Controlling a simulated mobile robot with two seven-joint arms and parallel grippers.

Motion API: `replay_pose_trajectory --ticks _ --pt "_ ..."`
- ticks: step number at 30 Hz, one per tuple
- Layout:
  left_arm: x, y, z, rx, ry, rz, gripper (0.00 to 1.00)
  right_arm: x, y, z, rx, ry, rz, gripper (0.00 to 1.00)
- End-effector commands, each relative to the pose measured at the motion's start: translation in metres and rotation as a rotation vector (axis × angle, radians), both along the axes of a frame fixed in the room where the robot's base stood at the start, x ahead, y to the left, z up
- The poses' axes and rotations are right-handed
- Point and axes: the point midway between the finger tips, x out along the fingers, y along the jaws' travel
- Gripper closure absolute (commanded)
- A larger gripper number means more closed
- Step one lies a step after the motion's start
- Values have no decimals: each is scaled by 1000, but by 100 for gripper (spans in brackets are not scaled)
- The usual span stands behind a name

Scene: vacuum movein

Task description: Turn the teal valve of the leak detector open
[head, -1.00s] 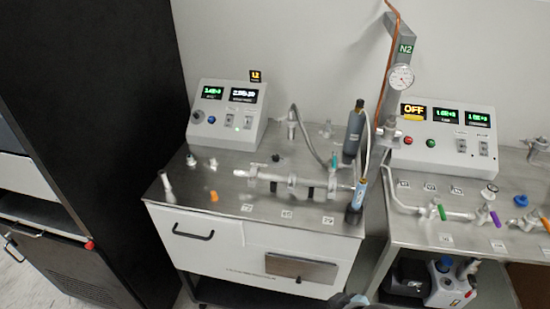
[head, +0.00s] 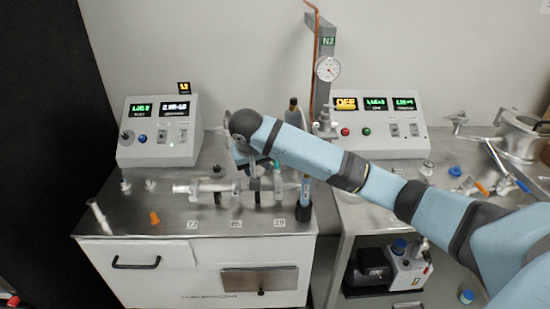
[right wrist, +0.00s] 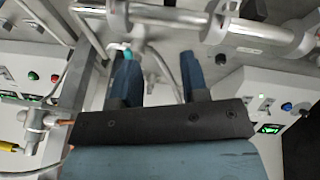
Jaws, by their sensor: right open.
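The teal valve handle (head: 278,168) stands on the right end of the metal pipe (head: 205,187) on the leak detector cart (head: 110,215). My right gripper (head: 254,182) is just left of the teal handle, over the pipe, with its arm coming in from the right. In the right wrist view the gripper (right wrist: 158,65) is open, with empty space between its blue fingers. The teal handle (right wrist: 126,49) shows there by the left fingertip; I cannot tell whether they touch. My left gripper is not in view.
A blue-grey bottle-like torch (head: 305,190) stands right of the valve. The detector's control box (head: 157,130) sits at the back left. An orange cap (head: 154,218) lies on the cart top. A second bench (head: 345,215) with another control box (head: 385,145) stands to the right.

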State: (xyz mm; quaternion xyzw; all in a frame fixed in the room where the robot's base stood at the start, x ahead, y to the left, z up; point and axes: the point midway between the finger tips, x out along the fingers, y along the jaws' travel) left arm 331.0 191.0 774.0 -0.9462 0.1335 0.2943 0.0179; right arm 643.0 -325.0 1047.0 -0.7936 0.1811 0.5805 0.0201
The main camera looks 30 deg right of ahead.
Motion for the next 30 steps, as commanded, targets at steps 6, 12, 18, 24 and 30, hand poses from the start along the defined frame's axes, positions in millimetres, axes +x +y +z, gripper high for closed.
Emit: replay_pose_trajectory --ticks 6,12,18,24,30 --pt "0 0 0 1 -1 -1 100 32 -49 59 -36 -36 -183 59" --pt "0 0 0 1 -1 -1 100 38 -61 64 -39 -39 -223 59" --pt "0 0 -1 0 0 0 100 44 -72 35 -41 -39 -222 59" --pt "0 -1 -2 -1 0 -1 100 54 -88 -6 -42 -38 -222 59" --pt "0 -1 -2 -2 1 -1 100 63 -100 -37 -40 -41 -220 59"
